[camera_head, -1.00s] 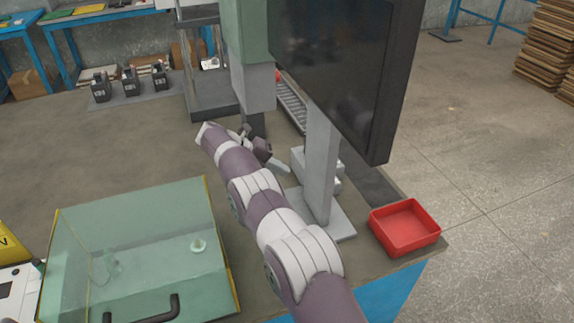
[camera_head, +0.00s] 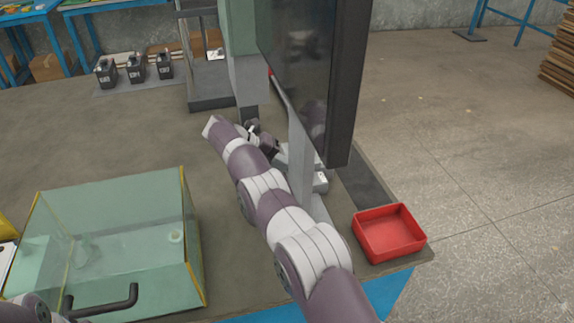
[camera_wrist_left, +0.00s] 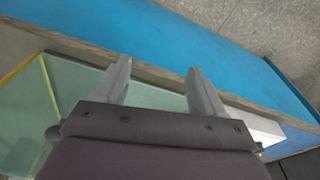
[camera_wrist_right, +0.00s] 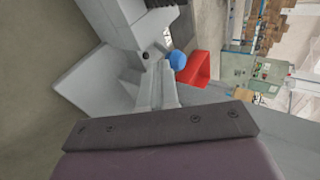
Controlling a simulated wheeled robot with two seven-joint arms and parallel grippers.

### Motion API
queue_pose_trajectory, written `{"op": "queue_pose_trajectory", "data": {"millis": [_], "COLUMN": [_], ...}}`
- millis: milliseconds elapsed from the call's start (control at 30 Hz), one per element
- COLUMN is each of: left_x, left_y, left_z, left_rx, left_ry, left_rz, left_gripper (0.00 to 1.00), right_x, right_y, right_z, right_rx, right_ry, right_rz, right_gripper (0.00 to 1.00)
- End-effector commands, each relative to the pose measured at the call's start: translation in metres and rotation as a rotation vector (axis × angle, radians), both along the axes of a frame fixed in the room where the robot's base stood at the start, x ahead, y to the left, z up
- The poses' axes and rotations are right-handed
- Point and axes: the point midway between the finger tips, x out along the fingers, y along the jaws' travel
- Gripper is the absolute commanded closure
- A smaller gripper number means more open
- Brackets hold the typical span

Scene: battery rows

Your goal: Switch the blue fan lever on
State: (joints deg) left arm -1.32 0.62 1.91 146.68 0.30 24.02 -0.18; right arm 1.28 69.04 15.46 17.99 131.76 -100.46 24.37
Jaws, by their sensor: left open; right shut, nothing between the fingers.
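A round blue knob (camera_wrist_right: 177,60) shows in the right wrist view, just beyond my right fingertips. It looks like the fan lever's end; its stem and whether the fingers touch it are unclear. My right gripper (camera_wrist_right: 162,70) is shut and empty beside grey machine parts. In the head view my right arm reaches up toward the stand under the dark screen (camera_head: 305,70), and the knob cannot be made out there. My left gripper (camera_wrist_left: 156,66) is open and empty above the blue front edge of the table (camera_wrist_left: 210,50).
A clear box (camera_head: 110,245) with yellow edges stands at the left. Several black units (camera_head: 136,70) line the back. The middle-left tabletop is bare.

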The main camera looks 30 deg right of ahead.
Motion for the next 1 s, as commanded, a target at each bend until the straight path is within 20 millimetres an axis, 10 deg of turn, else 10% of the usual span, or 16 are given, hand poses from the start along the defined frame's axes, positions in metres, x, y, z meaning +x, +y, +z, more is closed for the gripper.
{"op": "queue_pose_trajectory", "data": {"millis": [1000], "left_x": [0.0], "left_y": [0.0], "left_z": [0.015], "left_rx": [0.0], "left_ry": [0.0], "left_rz": [0.0], "left_gripper": [0.31], "right_x": [-0.002], "right_y": [-0.009], "right_z": [0.026], "right_rx": [-0.001], "right_ry": [0.0], "right_rz": [0.0], "right_gripper": [1.0]}}
